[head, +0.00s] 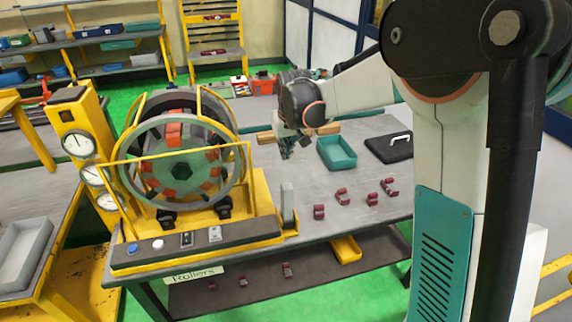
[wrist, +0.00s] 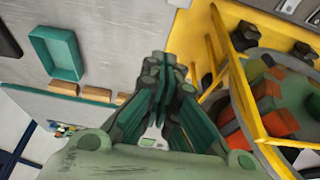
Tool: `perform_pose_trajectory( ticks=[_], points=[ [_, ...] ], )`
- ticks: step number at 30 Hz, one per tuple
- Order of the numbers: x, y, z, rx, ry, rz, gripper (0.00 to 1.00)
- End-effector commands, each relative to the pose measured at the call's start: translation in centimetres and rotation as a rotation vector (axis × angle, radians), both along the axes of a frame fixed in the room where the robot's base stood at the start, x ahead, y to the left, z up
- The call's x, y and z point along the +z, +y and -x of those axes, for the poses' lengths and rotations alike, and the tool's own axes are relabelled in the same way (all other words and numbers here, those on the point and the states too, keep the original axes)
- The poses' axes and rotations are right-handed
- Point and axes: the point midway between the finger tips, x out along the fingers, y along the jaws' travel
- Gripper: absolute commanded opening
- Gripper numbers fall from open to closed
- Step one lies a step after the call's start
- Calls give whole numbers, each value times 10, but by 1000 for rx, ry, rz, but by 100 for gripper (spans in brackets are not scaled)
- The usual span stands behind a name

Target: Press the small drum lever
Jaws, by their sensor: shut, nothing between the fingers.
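The winding drum machine (head: 175,165) stands on the left of the table, with a ring of orange and dark parts around a green hub. A grey upright piece (head: 288,203) stands at the panel's right end. I cannot tell which of these is the small drum lever. My gripper (head: 286,152) is shut and empty, above the table to the right of the drum. In the wrist view its fingers (wrist: 166,72) are together, left of the yellow frame (wrist: 232,75).
A teal tray (head: 337,152), a black case (head: 390,147) and several dark red parts (head: 342,196) lie on the table to the right. Wooden blocks (wrist: 97,94) lie near the tray. Yellow guard bars (head: 185,154) cross the drum's front. Gauges (head: 78,145) stand left.

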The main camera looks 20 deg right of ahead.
Motion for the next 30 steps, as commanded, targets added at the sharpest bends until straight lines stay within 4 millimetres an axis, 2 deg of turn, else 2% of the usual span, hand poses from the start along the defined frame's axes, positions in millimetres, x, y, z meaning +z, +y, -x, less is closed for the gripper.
perform_pose_trajectory(
  ticks=[18, 24, 30],
  points=[
    [-93, 0, -32, 0, 0, 0, 0],
    [-90, 0, -6, 0, 0, 0, 0],
    [-90, 0, 7, 0, 0, 0, 0]
  ],
)
